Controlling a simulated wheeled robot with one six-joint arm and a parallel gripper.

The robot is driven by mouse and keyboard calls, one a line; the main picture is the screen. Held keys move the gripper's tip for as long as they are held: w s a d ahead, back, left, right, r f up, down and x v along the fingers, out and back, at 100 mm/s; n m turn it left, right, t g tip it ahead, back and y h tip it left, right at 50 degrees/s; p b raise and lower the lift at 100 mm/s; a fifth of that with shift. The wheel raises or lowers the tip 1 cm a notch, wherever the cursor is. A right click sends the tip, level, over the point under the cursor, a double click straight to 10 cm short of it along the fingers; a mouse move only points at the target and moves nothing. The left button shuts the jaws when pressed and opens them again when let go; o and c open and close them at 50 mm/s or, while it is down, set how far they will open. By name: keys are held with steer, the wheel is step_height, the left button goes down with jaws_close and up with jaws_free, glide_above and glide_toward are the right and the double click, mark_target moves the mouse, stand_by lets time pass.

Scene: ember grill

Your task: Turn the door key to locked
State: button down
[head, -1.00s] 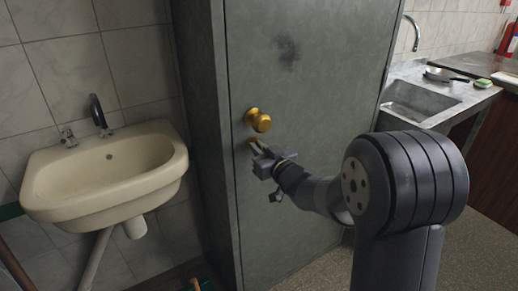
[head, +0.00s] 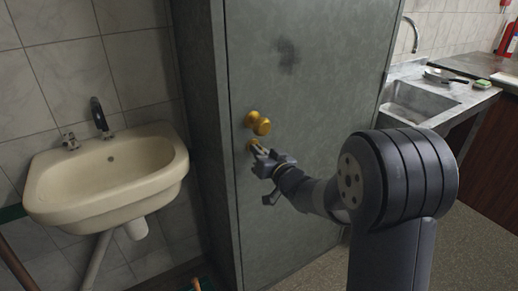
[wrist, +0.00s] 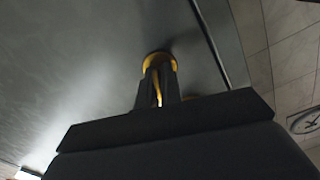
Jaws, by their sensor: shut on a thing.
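The grey door (head: 300,190) is shut and has a round brass knob (head: 258,123). Just below the knob is the brass lock plate (head: 250,145), partly covered by my gripper (head: 257,151). In the wrist view the lock plate (wrist: 157,59) shows as a gold ring on the door (wrist: 90,70). My gripper (wrist: 157,80) is shut on the key (wrist: 157,90), a thin gold strip between the dark fingers. The fingers hide most of the key, so I cannot tell its exact angle. My wrist body covers the bottom of the wrist view.
A cream washbasin (head: 105,180) hangs on the tiled wall left of the door. A metal sink (head: 415,105) and counter stand at the right. Open floor shows at the lower right.

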steer(key=m+p, duration=0.3)
steer(key=m, duration=0.4)
steer(key=shift+r, duration=0.1)
steer(key=m+p, duration=0.1)
steer(key=m, duration=0.3)
steer(key=shift+m+p, duration=0.75)
steer(key=shift+m, duration=0.95)
steer(key=c, duration=1.6)
jaws_free()
steer(key=b+v, duration=0.1)
steer(key=v, duration=1)
steer(key=shift+w, duration=0.1)
